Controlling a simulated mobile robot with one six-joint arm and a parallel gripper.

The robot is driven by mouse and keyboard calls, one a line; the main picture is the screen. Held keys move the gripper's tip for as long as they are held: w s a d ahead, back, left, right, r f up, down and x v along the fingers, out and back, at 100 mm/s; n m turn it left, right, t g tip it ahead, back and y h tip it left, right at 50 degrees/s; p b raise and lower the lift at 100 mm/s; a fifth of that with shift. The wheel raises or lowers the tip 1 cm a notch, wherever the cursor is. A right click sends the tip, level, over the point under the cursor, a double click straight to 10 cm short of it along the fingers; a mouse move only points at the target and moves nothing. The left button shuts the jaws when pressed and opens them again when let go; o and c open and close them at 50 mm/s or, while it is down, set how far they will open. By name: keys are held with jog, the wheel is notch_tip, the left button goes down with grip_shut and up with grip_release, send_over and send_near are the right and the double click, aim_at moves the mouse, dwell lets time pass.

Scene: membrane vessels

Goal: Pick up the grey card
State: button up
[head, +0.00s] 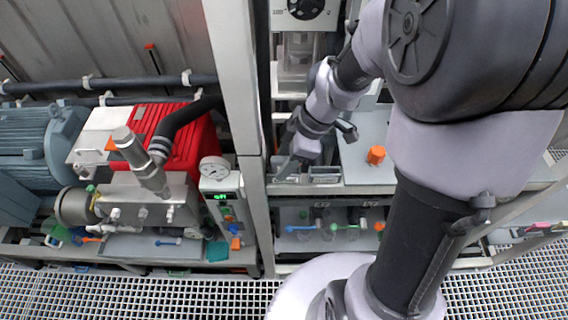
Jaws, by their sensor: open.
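I cannot make out a grey card for certain; it may be hidden or too small to tell among the grey parts near my gripper. My gripper (288,166) is at the left end of the middle shelf, just right of the upright frame post. Its fingers point down and to the left, and they are open. A small grey metal holder (322,177) lies just right of the fingertips. I cannot tell whether the fingers touch it.
An upright post (240,120) stands close left of my gripper. An orange knob (376,155) sits on the grey shelf plate (362,174) to the right. A clear vessel (297,60) is above. A lower shelf holds coloured valves (333,227). A gauge box (216,180) is left.

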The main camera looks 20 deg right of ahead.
grip_shut()
jog(key=shift+r, duration=0.1)
jog(key=shift+r, duration=0.25)
jog(key=r, duration=0.3)
jog(key=shift+s+d, duration=0.15)
jog(key=shift+s, duration=0.2)
jog(key=s+d+r, duration=0.1)
jog(key=s+d, duration=0.2)
jog(key=s, duration=1.2)
jog(key=shift+r, duration=0.2)
